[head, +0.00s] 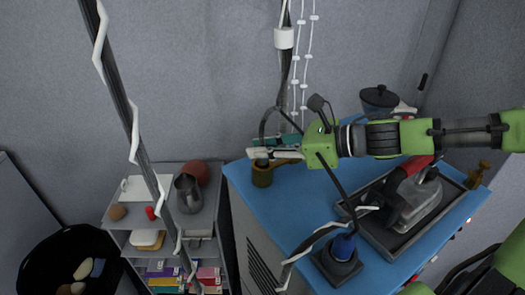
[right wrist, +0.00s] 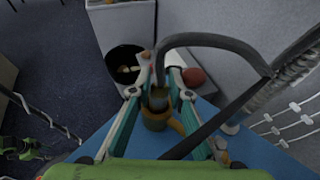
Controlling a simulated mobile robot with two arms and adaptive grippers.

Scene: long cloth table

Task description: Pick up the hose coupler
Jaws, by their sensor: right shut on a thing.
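My right gripper (head: 262,155) is over the left end of the blue cabinet top, its fingers closed on a small dark grey-green piece. The right wrist view shows this piece, apparently the hose coupler (right wrist: 159,97), between the fingertips (right wrist: 160,92). Directly below is an olive-brown mug (head: 262,177) with an orange-brown handle, also in the right wrist view (right wrist: 156,122). The fingers hide much of the piece, and I cannot tell whether it touches the mug. My left gripper is not in view.
The blue top (head: 305,205) holds a dark tray (head: 394,248) with a grey and red tool, a dark pot (head: 378,98) and a blue-topped dark block (head: 340,262). A grey shelf (head: 118,222) with a metal pitcher (head: 188,193) stands left. Cables hang in front.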

